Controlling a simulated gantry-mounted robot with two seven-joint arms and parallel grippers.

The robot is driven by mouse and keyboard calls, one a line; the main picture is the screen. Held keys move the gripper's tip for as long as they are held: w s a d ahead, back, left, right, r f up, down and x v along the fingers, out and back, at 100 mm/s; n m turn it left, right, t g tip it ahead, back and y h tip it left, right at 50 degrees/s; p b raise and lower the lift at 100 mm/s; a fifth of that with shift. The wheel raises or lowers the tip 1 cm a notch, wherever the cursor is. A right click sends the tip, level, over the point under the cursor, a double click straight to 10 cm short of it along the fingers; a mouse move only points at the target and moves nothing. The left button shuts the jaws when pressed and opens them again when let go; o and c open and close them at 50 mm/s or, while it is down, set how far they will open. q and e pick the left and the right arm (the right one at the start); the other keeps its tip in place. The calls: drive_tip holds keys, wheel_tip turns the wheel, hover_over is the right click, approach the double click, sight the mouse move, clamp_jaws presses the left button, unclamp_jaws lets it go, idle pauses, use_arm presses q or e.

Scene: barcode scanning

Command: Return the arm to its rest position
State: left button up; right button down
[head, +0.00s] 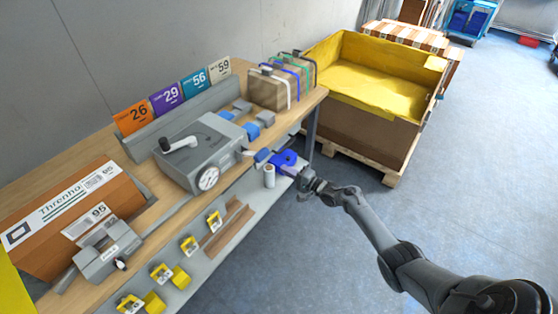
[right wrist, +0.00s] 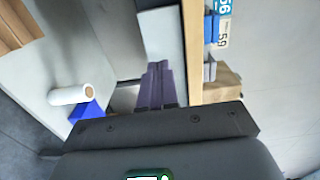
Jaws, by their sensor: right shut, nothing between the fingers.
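My right arm (head: 402,255) reaches in from the lower right. Its gripper (head: 303,183) is at the right end of the workbench, close to the lower shelf, beside a blue object and a white roll. In the right wrist view the two dark fingers (right wrist: 160,68) are together, with nothing seen between them. My left arm and gripper are not in view.
A grey machine (head: 202,150) and a large brown box (head: 72,222) stand on the workbench (head: 152,207). The white roll (head: 269,177) and blue object (head: 287,159) are close to my gripper. A yellow-lined crate (head: 365,130) stands behind. Floor (head: 480,190) at right is clear.

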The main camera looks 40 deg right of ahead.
drive_tip(key=s+a+f+g+p, duration=0.1)
drive_tip(key=s+a+f, duration=0.15)
drive_tip(key=s, duration=0.45)
drive_tip(key=s+a+f+g+p, duration=0.1)
drive_tip(key=s+a+f+p, duration=0.1)
drive_tip(key=s+f, duration=0.3)
drive_tip(key=s+a+r+n+g+p, duration=0.1)
drive_tip(key=s+a+n+g, duration=0.15)
drive_tip(key=a, duration=0.55)
drive_tip(key=s+a+r+n+g, duration=0.1)
drive_tip(key=s+a+r+n, duration=0.2)
drive_tip(key=a, duration=0.5)
drive_tip(key=s+a+n+g+p, duration=0.1)
drive_tip(key=s+a+n+g, duration=0.2)
drive_tip(key=a, duration=0.5)
drive_tip(key=s+a+r+n+g+h, duration=0.1)
drive_tip(key=s+r+n+g+h, duration=0.3)
drive_tip(key=s+r+n, duration=0.65)
wheel_tip(320, 180, up, 40)
drive_tip(key=s+g+y+p, duration=0.1)
drive_tip(key=s+p, duration=0.1)
drive_tip(key=p, duration=3.6)
drive_tip(key=shift+f+m, duration=0.2)
drive_tip(key=shift+m, duration=0.2)
